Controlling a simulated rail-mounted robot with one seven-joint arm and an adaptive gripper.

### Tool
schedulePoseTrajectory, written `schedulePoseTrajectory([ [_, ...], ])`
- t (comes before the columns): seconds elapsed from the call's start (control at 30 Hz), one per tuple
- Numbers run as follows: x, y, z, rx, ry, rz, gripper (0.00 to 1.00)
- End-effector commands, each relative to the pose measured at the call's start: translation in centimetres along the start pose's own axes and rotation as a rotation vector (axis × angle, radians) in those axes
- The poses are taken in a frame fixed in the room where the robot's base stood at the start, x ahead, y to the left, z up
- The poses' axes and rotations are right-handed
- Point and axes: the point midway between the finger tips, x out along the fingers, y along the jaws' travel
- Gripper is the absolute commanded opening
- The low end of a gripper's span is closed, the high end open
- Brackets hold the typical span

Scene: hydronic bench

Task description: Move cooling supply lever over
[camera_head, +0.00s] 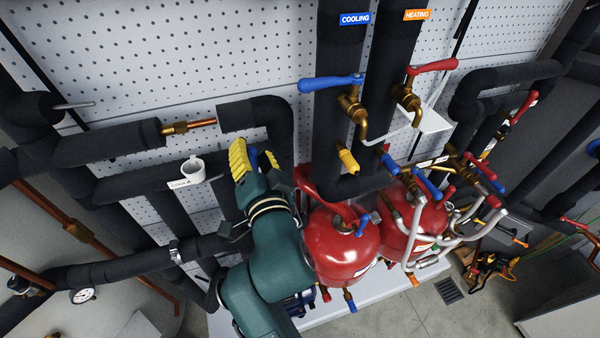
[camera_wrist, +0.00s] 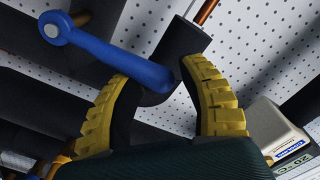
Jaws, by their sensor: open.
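In the wrist view a blue lever (camera_wrist: 105,55) runs from a round hub at upper left down to the right, its free end between the yellow fingers of my gripper (camera_wrist: 157,72). The fingers are apart on either side of it; I cannot tell whether they touch it. In the head view my gripper (camera_head: 254,160) is at centre left, and only a bit of blue shows beside its yellow finger. Another blue lever (camera_head: 330,83) sits on a brass valve below the COOLING sign (camera_head: 354,19), up and right of my gripper. No label shows on the lever at my fingers.
Black insulated pipes (camera_head: 110,148) surround my gripper in front of a white perforated panel (camera_head: 190,60). A red lever (camera_head: 432,66) sits below the HEATING sign (camera_head: 417,15). Red tanks (camera_head: 340,250) stand close right of my arm. A box reading 20 °C (camera_wrist: 275,130) is right of my fingers.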

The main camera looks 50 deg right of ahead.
Motion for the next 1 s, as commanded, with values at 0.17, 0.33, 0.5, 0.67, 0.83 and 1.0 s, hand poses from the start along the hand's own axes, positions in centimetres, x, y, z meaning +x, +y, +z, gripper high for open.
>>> schedulePoseTrajectory([
  [0.17, -0.2, -0.2, 0.1, 0.001, -0.001, -0.005, 0.13],
  [0.33, -0.2, -0.3, 0.1, 0.002, -0.001, -0.007, 0.12],
  [0.5, -0.2, 0.3, -0.5, 0.003, -0.001, -0.007, 0.12],
  [0.67, -0.2, 1.3, -1.2, 0.001, 0.000, -0.005, 0.08],
  [0.83, -0.2, 2.1, -1.7, 0.000, 0.000, -0.003, 0.05],
  [1.0, -0.2, 2.2, -1.6, -0.001, -0.002, -0.002, 0.04],
])
